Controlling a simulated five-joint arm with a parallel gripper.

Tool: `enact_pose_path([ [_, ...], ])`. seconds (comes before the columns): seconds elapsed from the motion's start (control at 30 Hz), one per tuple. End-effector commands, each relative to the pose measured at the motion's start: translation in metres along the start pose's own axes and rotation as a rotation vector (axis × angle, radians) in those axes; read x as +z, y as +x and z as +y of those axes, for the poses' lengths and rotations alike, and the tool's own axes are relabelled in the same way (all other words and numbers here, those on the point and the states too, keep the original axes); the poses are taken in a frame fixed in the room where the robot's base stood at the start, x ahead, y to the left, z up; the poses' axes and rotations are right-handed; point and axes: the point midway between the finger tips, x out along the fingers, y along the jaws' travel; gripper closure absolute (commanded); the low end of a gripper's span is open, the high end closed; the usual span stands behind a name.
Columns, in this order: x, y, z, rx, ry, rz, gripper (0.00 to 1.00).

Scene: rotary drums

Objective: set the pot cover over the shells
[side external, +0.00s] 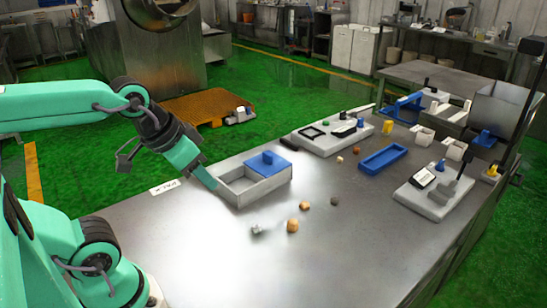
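The pot is a grey open-topped box (245,201) near the table's left edge. A flat blue cover (269,166) with a small raised knob lies over its right part, and the left part is open. I cannot see any shells inside the box. Small lumps that may be shells lie on the table in front and to the right: a pale grey one (257,230), an orange-tan one (292,225), a brown one (305,205) and a dark one (334,201). My gripper (208,182) points down at the box's left wall, apart from the cover. Its fingers are too small to judge.
A grey panel with frames (327,140) stands behind the box. A blue tray (382,159), a yellow block (387,127) and another grey panel (429,201) are to the right. A white label (168,187) lies left of the box. The front of the table is clear.

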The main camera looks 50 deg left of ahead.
Motion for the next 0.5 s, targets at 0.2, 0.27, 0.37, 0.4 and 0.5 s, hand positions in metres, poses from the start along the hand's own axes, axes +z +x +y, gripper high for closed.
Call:
enact_pose_path([
  [0.2, -0.002, 0.000, -0.001, -0.001, -0.009, -0.002, 0.65],
  [0.27, -0.005, -0.001, -0.001, -0.003, -0.021, -0.006, 0.65],
  [0.37, -0.013, -0.001, -0.003, -0.007, -0.054, -0.017, 0.65],
  [0.4, -0.018, -0.001, -0.004, -0.009, -0.073, -0.024, 0.65],
  [0.5, -0.033, -0.001, -0.008, -0.016, -0.132, -0.043, 0.65],
])
